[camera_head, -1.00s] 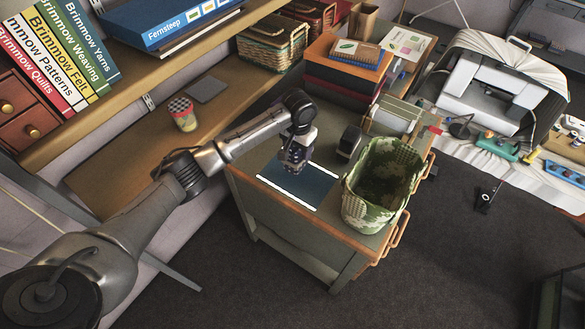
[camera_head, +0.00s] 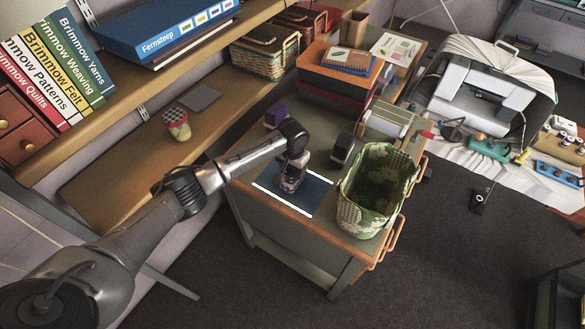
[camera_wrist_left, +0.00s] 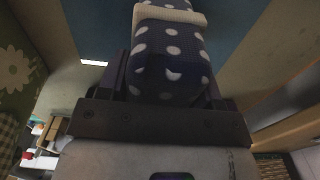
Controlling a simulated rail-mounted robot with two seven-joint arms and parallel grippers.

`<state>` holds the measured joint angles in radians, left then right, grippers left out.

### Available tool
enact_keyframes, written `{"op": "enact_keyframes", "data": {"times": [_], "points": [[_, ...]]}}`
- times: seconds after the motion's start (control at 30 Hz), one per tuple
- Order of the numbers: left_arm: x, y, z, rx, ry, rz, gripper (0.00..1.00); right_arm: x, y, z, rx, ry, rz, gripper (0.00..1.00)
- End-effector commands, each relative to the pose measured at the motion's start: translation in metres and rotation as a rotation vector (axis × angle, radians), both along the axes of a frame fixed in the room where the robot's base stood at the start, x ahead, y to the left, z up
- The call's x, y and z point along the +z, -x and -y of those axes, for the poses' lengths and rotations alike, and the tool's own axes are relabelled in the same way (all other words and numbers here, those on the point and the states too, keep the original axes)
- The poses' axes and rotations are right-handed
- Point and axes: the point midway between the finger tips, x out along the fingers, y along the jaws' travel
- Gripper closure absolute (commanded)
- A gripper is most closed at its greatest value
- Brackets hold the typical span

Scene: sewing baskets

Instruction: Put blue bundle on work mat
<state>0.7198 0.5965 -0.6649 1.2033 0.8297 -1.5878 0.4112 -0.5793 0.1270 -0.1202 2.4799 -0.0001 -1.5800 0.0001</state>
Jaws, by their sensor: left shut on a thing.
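The blue bundle (camera_wrist_left: 172,62), navy with white dots and a pale band, fills the upper middle of the left wrist view. My left gripper (camera_head: 289,186) is shut on it, with fingers on both sides. In the head view the gripper points down over the work mat (camera_head: 313,190), a dark blue rectangle with white strips along two edges on the cart top. The bundle is mostly hidden by the gripper in the head view, and I cannot tell whether it touches the mat. Blue mat surface (camera_wrist_left: 98,30) also shows behind the bundle in the wrist view. My right gripper is not in view.
A green patterned basket (camera_head: 372,195) stands right of the mat. A dark rounded object (camera_head: 343,148) and a purple box (camera_head: 275,116) stand behind it. A stack of boxes (camera_head: 337,78) is at the cart's back. A checked cup (camera_head: 177,123) stands on the left shelf.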

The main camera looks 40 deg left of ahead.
Motion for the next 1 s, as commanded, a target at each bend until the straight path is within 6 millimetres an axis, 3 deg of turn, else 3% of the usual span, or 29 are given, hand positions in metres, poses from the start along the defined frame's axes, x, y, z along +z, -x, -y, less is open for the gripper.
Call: {"op": "enact_keyframes", "data": {"times": [0.1,0.13,0.37,0.73,1.0], "points": [[-0.003,0.0,0.0,0.0,0.0,0.0,0.66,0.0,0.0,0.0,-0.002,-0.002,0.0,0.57],[-0.003,0.0,0.0,0.0,0.0,0.0,0.39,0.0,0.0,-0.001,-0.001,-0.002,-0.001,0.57],[-0.002,0.0,0.0,0.0,0.0,0.0,0.17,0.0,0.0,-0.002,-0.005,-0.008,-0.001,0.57],[0.005,0.0,0.0,0.0,0.001,0.001,0.15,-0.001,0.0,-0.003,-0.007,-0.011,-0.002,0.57],[0.05,-0.001,0.0,0.0,0.001,0.003,0.15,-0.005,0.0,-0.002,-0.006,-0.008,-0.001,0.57]]}}
